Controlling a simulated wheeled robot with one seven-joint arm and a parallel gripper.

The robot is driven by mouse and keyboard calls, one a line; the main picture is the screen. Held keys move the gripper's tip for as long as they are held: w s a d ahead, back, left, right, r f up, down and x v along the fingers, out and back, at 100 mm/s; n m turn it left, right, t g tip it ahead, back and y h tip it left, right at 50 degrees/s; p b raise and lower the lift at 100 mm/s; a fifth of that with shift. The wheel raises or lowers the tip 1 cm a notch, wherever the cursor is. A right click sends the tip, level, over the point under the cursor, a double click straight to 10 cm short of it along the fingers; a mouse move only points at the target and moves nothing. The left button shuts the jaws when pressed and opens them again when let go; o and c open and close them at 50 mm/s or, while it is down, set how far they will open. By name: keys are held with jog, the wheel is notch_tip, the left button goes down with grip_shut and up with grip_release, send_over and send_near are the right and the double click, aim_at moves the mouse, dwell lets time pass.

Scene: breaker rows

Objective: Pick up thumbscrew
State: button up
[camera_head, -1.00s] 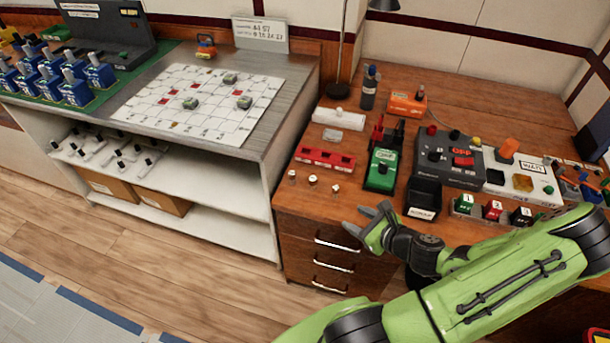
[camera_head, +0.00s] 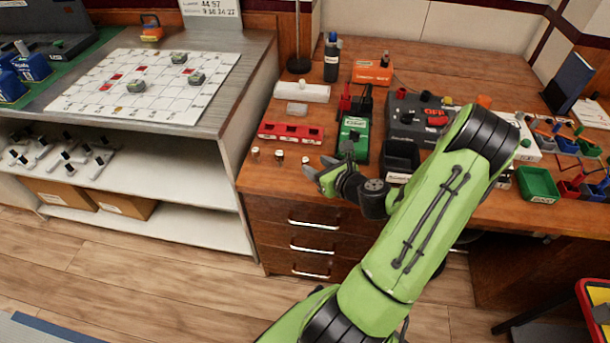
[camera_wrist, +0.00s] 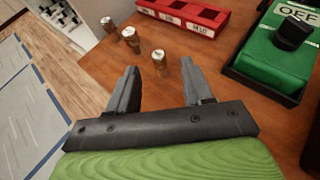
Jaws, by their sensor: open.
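Three small thumbscrews with pale tops and brass-coloured sides stand in a row near the front left of the wooden desk. In the head view they are the left thumbscrew (camera_head: 255,154), the middle thumbscrew (camera_head: 279,156) and the right thumbscrew (camera_head: 305,161). In the wrist view the nearest thumbscrew (camera_wrist: 159,62) stands just beyond the gap between my fingers; the other two, (camera_wrist: 131,38) and (camera_wrist: 108,25), stand farther off to the left. My gripper (camera_head: 326,172) is open and empty, close to the right thumbscrew; its fingers (camera_wrist: 160,88) also show in the wrist view.
A red tray with labelled compartments (camera_head: 291,131) lies behind the thumbscrews. A green switch box (camera_head: 354,140) stands right of my gripper, with a black bin (camera_head: 400,158) beyond. The desk's front edge is close. A grey bench (camera_head: 200,125) stands left.

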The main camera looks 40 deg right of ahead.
aim_at(307, 161)
jog(key=b+x, duration=0.1)
jog(key=x, duration=0.5)
jog(key=shift+w, duration=0.15)
jog(key=shift+c, duration=0.4)
grip_shut()
